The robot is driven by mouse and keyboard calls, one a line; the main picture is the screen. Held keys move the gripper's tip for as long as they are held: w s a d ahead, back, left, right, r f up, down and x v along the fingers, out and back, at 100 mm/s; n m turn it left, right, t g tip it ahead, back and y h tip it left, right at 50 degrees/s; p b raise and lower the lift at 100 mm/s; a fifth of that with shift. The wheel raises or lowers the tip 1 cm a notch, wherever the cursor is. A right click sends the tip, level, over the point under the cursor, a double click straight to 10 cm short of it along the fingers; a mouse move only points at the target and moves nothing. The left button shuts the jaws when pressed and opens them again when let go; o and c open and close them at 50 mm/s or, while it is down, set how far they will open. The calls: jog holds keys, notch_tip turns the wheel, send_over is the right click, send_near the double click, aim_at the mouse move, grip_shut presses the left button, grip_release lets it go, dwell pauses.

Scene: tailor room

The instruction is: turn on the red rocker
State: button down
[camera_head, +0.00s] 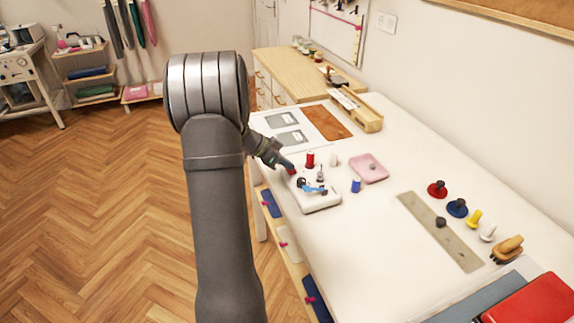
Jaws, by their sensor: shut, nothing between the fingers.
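A white device (318,202) with blue and dark parts on top stands near the left edge of the white table. A small red part (291,172), which looks like the red rocker, shows at its far left corner. My gripper (287,164) is shut and empty, with its tips right at this red part. I cannot tell whether they touch it. The gripper partly hides the rocker, and its on or off position is too small to tell.
A red spool (310,160), a white spool (334,160), a blue spool (356,185) and a pink dish (369,169) stand close beyond the device. A grey-beige strip (425,222) and several coloured knobs lie to the right. The table front middle is clear.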

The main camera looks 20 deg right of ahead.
jog(key=shift+w+r, duration=0.15)
jog(key=shift+w, duration=0.25)
jog(key=shift+r, duration=0.25)
jog(key=r, duration=0.4)
jog(key=shift+s+a+r, duration=0.1)
jog(key=shift+s+a, duration=0.15)
jog(key=shift+s, duration=0.05)
jog(key=s+v, duration=0.1)
jog(key=v, duration=0.8)
jog(key=shift+s, duration=0.3)
